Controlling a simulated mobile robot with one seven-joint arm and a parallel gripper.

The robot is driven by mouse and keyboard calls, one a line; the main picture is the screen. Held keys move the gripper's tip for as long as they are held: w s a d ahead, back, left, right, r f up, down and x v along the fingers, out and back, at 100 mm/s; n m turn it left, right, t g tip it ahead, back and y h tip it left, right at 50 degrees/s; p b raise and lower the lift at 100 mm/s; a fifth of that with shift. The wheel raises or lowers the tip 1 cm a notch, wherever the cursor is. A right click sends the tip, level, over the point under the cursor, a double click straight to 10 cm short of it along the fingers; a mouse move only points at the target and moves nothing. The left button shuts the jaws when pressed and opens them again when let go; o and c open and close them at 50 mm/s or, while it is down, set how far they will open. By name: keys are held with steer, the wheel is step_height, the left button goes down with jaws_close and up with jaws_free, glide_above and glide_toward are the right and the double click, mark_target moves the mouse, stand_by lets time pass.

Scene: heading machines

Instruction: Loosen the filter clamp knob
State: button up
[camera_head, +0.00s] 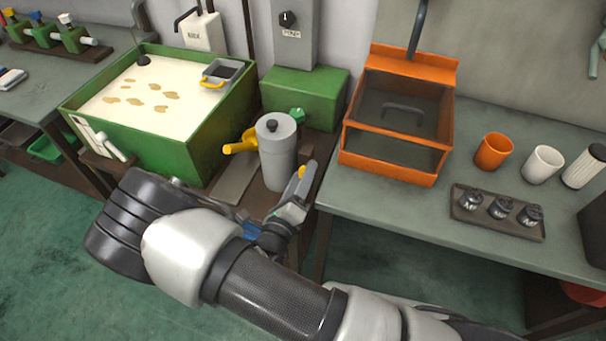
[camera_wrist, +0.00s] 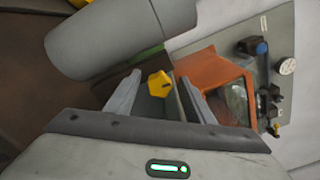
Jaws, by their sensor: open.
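A grey filter canister (camera_head: 277,150) with a dark cap stands upright on the low brown bench, with a yellow lever on its left. A yellow faceted knob (camera_head: 301,171), which looks like the clamp knob, shows beside my gripper (camera_head: 297,186) at the canister's lower right. In the wrist view the knob (camera_wrist: 159,84) appears between the two fingers of my gripper (camera_wrist: 158,80), near their tips. The fingers are open, with a gap on each side of the knob. The canister (camera_wrist: 115,35) fills the upper left there. The knob's mounting is hidden.
A green tank (camera_head: 190,145) of pale liquid stands left of the canister, and a green box (camera_head: 305,95) with a green knob stands behind it. To the right, a bench holds an orange bin (camera_head: 390,178), cups and a tray (camera_head: 465,222) of small parts.

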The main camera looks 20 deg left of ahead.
steer(key=shift+w, duration=0.35)
steer(key=c, duration=1.1)
